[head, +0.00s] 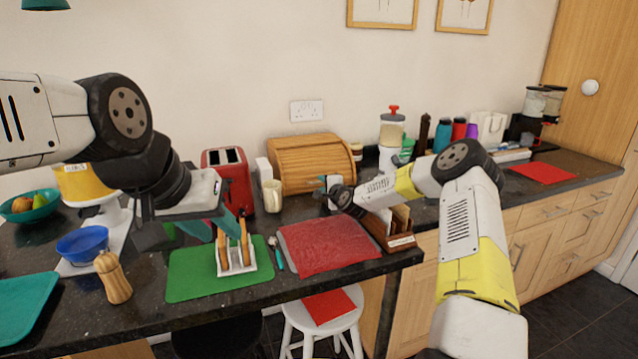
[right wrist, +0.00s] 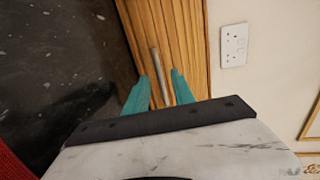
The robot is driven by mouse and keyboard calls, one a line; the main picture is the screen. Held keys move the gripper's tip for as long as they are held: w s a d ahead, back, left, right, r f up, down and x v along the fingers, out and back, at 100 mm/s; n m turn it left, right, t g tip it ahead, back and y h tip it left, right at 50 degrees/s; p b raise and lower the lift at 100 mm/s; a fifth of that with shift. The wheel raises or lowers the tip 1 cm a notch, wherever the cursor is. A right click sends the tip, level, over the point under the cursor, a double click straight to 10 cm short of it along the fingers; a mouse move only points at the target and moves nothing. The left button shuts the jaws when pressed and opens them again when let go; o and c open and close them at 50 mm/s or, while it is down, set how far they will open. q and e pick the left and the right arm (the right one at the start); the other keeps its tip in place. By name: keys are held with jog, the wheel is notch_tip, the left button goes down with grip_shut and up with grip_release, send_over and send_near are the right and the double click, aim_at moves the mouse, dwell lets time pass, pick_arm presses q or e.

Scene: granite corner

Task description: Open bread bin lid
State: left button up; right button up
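The wooden bread bin (head: 312,160) stands against the wall on the dark counter. Its slatted, curved lid (head: 306,172) looks down over the front. My right gripper (head: 321,184) is at the lower front of the bin. In the right wrist view its two teal fingers (right wrist: 160,92) are apart. A grey metal bar handle (right wrist: 155,62) on the wooden slats (right wrist: 190,50) lies between them; contact cannot be told. My left gripper (head: 214,227) has its teal fingers apart above the toast rack, with nothing seen held in it.
A red toaster (head: 228,178) and a cream mug (head: 272,196) stand left of the bin. A toast rack (head: 236,262) is on a green mat (head: 190,275). A red mat (head: 325,247) lies in front of the bin. A wooden letter holder (head: 398,241) is near the right forearm.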

aim_at(319, 182)
jog(key=shift+x, duration=2.05)
jog(key=shift+c, duration=0.2)
grip_shut()
